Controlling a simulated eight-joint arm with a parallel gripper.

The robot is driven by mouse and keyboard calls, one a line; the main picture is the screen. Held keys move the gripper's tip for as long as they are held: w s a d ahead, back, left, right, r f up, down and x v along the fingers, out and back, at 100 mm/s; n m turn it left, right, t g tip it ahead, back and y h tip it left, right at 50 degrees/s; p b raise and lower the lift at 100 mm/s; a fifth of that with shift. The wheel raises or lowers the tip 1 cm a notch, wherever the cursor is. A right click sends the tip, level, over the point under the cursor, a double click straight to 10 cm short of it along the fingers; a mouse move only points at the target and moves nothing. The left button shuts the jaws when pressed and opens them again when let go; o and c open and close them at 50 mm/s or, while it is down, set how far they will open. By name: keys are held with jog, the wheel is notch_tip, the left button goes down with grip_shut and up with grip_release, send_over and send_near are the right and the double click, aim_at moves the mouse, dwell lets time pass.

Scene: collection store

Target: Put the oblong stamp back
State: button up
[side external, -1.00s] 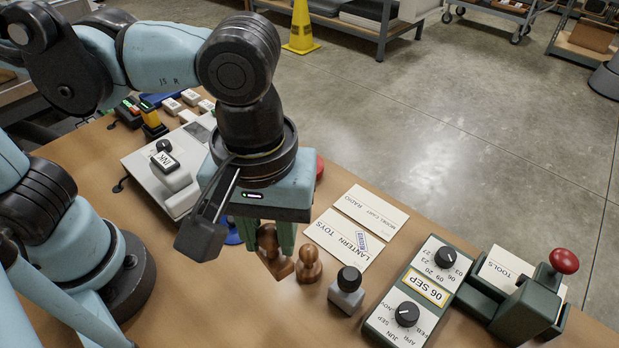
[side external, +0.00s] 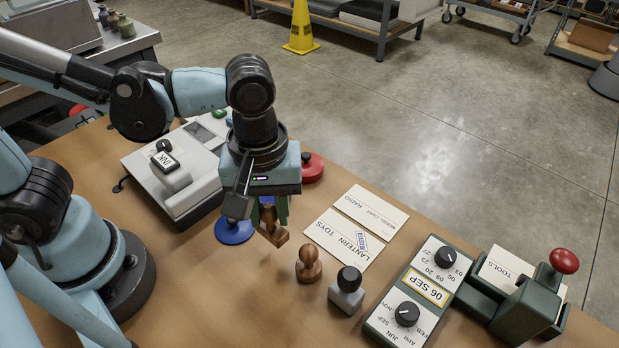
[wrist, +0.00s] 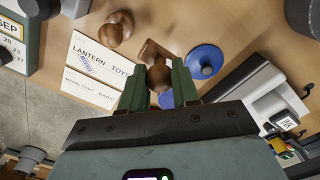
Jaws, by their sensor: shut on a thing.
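The oblong stamp (side external: 273,234), of brown wood, is between the fingers of my gripper (side external: 268,212), its base below the fingertips. In the wrist view its handle (wrist: 160,78) sits between the green fingers and its base shows just beyond them. The side view shows it tilted; I cannot tell how far it is above the table. A round wooden stamp (side external: 309,264) stands upright to its right, apart from it. A black-knobbed stamp (side external: 347,291) stands beside that one.
A blue round pad (side external: 234,231) lies close to the left of my gripper, and a red one (side external: 312,167) is behind. The LANTERN TOYS card (side external: 340,240) bears a purple mark. A date unit (side external: 420,291) and a red-knobbed press (side external: 530,303) stand right. The front table is clear.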

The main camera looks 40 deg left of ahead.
aim_at(274, 224)
jog(key=shift+w+a+f, duration=0.3)
jog(key=shift+w+f, duration=0.05)
jog(key=shift+w, duration=0.2)
jog(key=shift+f, duration=2.05)
jog(key=shift+f, duration=0.15)
jog(key=o, duration=0.9)
jog(key=shift+c, duration=0.2)
